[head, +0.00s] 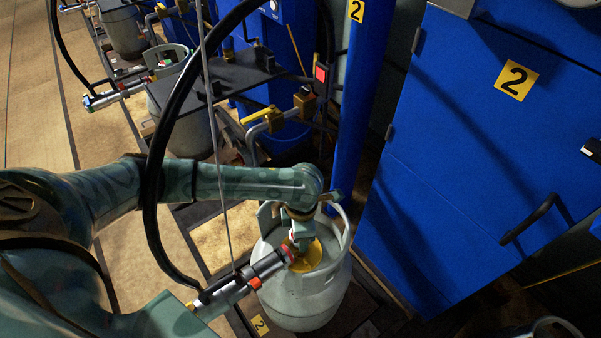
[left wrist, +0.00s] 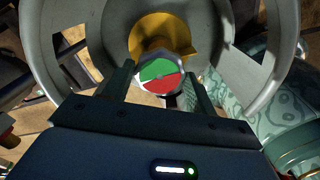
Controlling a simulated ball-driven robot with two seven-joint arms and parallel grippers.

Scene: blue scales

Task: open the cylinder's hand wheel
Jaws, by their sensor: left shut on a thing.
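The grey gas cylinder (head: 305,300) stands upright in the lower middle of the head view, with a collar around its top and a yellow part (head: 312,257) inside it. The hand wheel (left wrist: 160,75) has a green and red face and shows in the left wrist view. My left gripper (left wrist: 158,85) is shut on the hand wheel, one finger on each side of it. In the head view my left gripper (head: 302,232) reaches down into the collar and hides the wheel. My right gripper is in neither view.
A silver and black hose connector (head: 240,284) joins the valve from the left, with a black hose (head: 152,210) arching up. A blue cabinet (head: 450,160) stands close on the right. Other cylinders (head: 125,32) and piping (head: 265,125) stand behind.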

